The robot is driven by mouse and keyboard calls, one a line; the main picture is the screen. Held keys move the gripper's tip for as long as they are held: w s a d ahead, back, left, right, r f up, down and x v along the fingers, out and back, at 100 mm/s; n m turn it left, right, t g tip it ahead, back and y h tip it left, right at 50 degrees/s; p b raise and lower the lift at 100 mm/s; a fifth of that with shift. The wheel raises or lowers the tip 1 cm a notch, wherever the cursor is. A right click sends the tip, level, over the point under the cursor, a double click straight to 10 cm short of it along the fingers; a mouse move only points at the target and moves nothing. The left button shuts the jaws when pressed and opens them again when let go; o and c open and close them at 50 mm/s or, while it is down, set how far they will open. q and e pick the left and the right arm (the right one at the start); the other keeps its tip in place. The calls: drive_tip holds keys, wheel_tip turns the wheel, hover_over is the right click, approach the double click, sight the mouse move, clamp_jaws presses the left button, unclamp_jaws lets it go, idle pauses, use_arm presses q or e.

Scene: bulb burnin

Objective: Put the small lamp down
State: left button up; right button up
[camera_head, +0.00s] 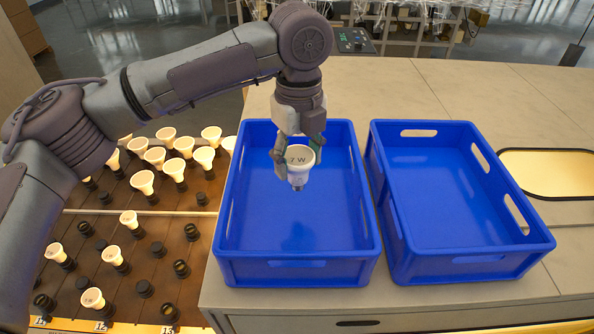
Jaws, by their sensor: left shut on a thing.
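The small lamp (299,169) is a white reflector bulb marked "7 W" on its face, with a dark base pointing down. My left gripper (297,160) is shut on it and holds it upright over the left blue crate (228,215). A faint dark patch shows on the crate floor below the lamp, and the lamp looks clear of the floor. The left crate is otherwise empty. My right gripper is not in view.
An empty right blue crate (470,262) stands beside the left one on the pale table (500,95). A dark rack (130,285) with several white lamps and black sockets is at the left. A small display device (353,40) sits at the back.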

sight(298, 145)
use_arm(q)
drive_tip(key=w+f, duration=0.1)
drive_tip(key=w, duration=0.2)
drive_tip(key=shift+f, duration=0.4)
drive_tip(key=f, duration=0.3)
drive_tip(key=shift+s+a, duration=0.1)
drive_tip(key=shift+s, duration=0.2)
drive_tip(key=shift+f, duration=0.3)
drive_tip(key=shift+w, duration=0.15)
drive_tip(key=o, duration=1.2)
drive_tip(key=shift+f, duration=0.1)
drive_tip(key=shift+c, duration=0.2)
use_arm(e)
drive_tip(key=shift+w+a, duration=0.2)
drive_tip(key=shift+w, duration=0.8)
